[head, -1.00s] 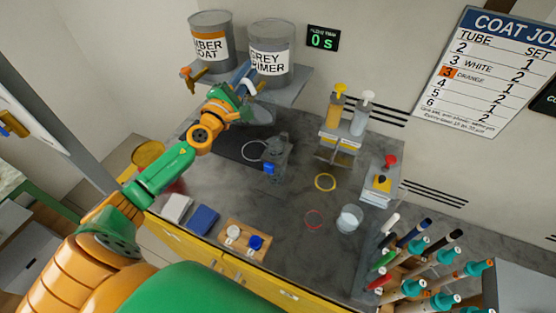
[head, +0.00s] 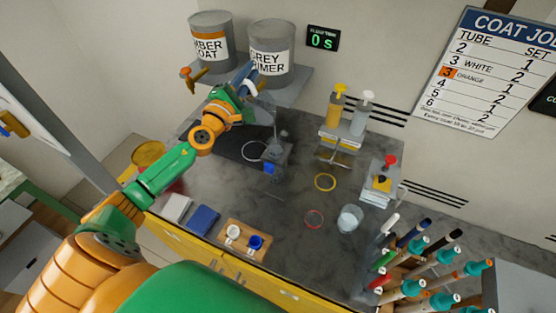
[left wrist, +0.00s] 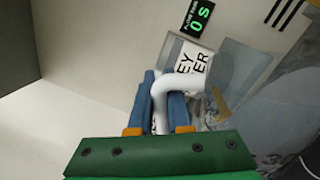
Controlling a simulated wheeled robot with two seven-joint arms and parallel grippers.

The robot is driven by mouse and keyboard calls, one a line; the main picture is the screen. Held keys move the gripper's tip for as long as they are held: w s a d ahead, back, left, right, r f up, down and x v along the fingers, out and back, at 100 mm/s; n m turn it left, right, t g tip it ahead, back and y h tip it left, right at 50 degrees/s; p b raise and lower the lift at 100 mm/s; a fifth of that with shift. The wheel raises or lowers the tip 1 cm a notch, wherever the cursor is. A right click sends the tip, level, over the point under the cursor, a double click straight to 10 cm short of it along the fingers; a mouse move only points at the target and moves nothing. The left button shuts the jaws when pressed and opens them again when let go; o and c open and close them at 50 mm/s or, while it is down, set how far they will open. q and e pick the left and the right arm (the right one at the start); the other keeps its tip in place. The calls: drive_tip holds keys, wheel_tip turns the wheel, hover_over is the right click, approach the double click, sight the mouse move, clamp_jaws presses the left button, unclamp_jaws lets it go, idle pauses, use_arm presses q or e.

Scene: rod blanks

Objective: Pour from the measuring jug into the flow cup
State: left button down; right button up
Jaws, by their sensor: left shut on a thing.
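My left gripper (head: 243,82) is shut on the measuring jug, a see-through vessel (head: 262,109) at the back of the bench. In the left wrist view the blue fingers (left wrist: 168,108) close around its white handle (left wrist: 163,90), and the clear wall of the jug (left wrist: 243,68) shows to the right. The jug looks tilted and is held above the bench. The flow cup (head: 279,150) appears to be the grey piece just below and right of the jug, with a blue part (head: 269,169) at its front. Its opening and any liquid stream are too small to tell. My right gripper is out of view.
Amber (head: 211,42) and grey (head: 271,50) cans stand on the shelf behind the jug. The wall timer (head: 322,38) reads 0 s. Pump bottles (head: 338,105), a clear beaker (head: 349,218) and a tube rack stand to the right.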

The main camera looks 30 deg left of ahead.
use_arm(q)
drive_tip(key=shift+d+m, duration=0.4)
drive_tip(key=shift+m, duration=0.1)
idle(2.8)
idle(0.7)
drive_tip(key=a+n, duration=0.2)
drive_tip(key=n, duration=0.1)
drive_tip(key=shift+a+y, duration=0.2)
drive_tip(key=shift+y, duration=0.2)
